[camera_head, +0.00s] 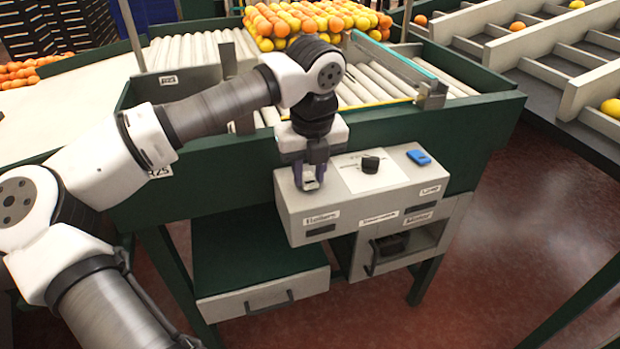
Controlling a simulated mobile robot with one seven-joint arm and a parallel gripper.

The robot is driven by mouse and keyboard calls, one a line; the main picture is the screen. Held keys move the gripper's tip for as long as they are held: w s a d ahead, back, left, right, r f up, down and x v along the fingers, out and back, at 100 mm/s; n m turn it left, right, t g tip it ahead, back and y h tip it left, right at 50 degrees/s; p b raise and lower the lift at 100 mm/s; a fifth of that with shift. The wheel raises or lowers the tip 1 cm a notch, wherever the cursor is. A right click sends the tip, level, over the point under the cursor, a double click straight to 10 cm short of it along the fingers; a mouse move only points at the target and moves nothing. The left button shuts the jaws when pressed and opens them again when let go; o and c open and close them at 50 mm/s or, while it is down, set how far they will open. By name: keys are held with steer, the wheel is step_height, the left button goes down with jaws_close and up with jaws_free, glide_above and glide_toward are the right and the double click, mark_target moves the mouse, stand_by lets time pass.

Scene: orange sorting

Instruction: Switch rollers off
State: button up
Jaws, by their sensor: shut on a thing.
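The grey control box (338,211) is on the front of the green roller table. Its left part has a label that reads like "Rollers" (322,217). My gripper (311,184) points down onto the top of the box above that label. Its fingers are shut on the rollers switch, which they mostly hide, so I cannot tell its position. A black knob (370,164) stands on a white plate in the middle of the box. A blue switch (418,157) is at the right, apart from my gripper.
The rollers (195,50) are behind the box, with a pile of oranges and yellow fruit (300,22) at the back. A grey drawer (265,300) and an open compartment (425,243) are below the box. Sorting lanes (540,50) are at the right. Red floor is clear at the lower right.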

mark_target(312, 185)
steer(key=shift+o, duration=0.2)
steer(key=shift+g, duration=0.3)
steer(key=shift+c, duration=0.2)
steer(key=o, duration=1)
steer(key=shift+w, duration=0.1)
step_height(312, 185, up, 14)
steer(key=s+b, duration=0.1)
steer(key=b, duration=0.1)
steer(key=shift+s+d, duration=0.15)
steer(key=shift+d, duration=0.05)
steer(key=shift+f, duration=0.1)
